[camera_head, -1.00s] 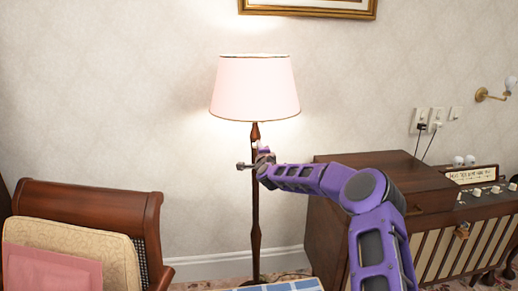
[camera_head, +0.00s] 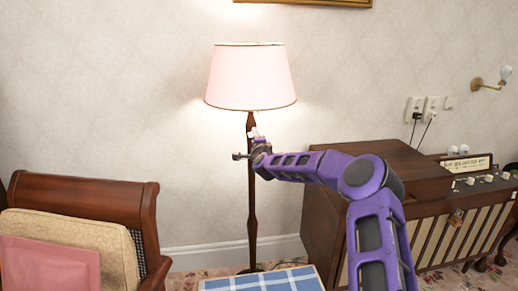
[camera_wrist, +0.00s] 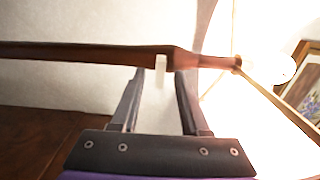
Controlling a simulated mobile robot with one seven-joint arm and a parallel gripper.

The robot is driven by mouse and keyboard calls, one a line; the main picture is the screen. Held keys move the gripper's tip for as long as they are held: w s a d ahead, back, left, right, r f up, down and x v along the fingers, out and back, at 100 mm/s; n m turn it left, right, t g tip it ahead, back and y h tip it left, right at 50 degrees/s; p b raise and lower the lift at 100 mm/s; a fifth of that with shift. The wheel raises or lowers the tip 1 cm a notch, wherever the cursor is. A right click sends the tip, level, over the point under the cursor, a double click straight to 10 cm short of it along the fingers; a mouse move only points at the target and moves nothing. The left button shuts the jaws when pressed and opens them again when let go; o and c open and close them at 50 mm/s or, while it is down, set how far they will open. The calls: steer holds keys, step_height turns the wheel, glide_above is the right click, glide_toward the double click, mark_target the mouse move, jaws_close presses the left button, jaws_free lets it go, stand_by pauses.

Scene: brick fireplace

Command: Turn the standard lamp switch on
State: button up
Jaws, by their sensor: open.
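The standard lamp has a pink shade (camera_head: 251,78) and a slim dark wooden pole (camera_head: 252,215). The shade glows and the wall beside it is bright, so the lamp looks lit. My gripper (camera_head: 254,140) is at the upper pole, just below the shade. In the wrist view the pole (camera_wrist: 90,52) runs across the picture, just beyond the fingertips. A small white switch (camera_wrist: 160,62) sticks out from it, in line with the gap between the fingers. My gripper (camera_wrist: 156,85) is open and empty there. I cannot tell whether a finger touches the switch.
A wooden armchair (camera_head: 95,195) with cushions stands at the left. A blue checked cloth (camera_head: 265,281) lies low in front of the pole. A brown wooden cabinet (camera_head: 375,165) is at the right, below wall sockets (camera_head: 423,108). A framed picture (camera_wrist: 302,85) hangs on the wall.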

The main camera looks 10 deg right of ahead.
steer(key=s, duration=1.6)
steer(key=shift+s, duration=0.4)
steer(key=shift+a, duration=0.15)
